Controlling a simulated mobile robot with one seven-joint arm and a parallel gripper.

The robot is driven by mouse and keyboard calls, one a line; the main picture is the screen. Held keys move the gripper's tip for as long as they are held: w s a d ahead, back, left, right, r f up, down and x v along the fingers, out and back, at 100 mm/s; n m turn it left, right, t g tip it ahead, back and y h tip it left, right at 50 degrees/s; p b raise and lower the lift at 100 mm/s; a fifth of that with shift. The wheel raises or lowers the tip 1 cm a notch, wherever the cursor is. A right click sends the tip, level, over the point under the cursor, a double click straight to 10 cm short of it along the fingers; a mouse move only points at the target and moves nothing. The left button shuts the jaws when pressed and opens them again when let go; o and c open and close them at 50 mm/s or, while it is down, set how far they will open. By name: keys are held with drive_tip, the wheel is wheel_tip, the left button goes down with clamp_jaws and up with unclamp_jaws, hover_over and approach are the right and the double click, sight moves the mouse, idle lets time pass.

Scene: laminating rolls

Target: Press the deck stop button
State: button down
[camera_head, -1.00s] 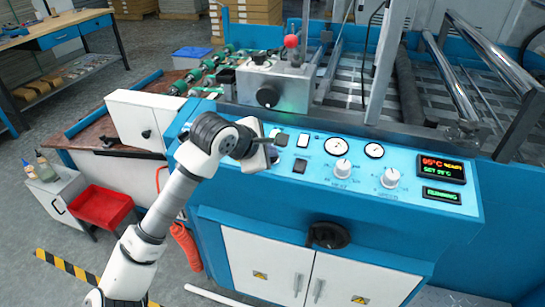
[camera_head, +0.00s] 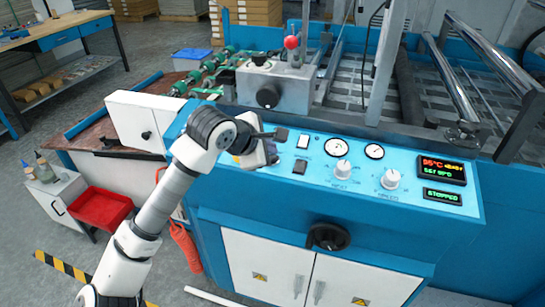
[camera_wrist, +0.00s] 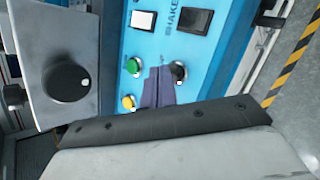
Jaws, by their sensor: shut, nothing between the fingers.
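The blue control panel (camera_head: 400,165) carries the machine's buttons. In the head view my gripper (camera_head: 273,156) is over the panel's left part, and my wrist hides the controls there. In the wrist view my gripper (camera_wrist: 160,74) is shut and empty, its fingertips low among small round controls. A green button (camera_wrist: 133,65) and a yellow button (camera_wrist: 128,102) are left of the fingers. A black round control (camera_wrist: 179,72) is right of the tips, close to them. I cannot make out which control is the deck stop button; the fingers may cover one.
A white rocker switch (camera_head: 303,141) and a black one (camera_head: 299,167) sit right of my gripper, with gauges and knobs beyond. A grey box with a black knob (camera_head: 267,96) rises behind the panel. A black handwheel (camera_head: 328,237) juts out below.

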drive_tip(key=r, duration=0.2)
drive_tip(key=s+r+p, duration=0.1)
drive_tip(key=r, duration=0.1)
drive_tip(key=shift+a+r, duration=0.15)
drive_tip(key=shift+r, duration=0.25)
idle(0.8)
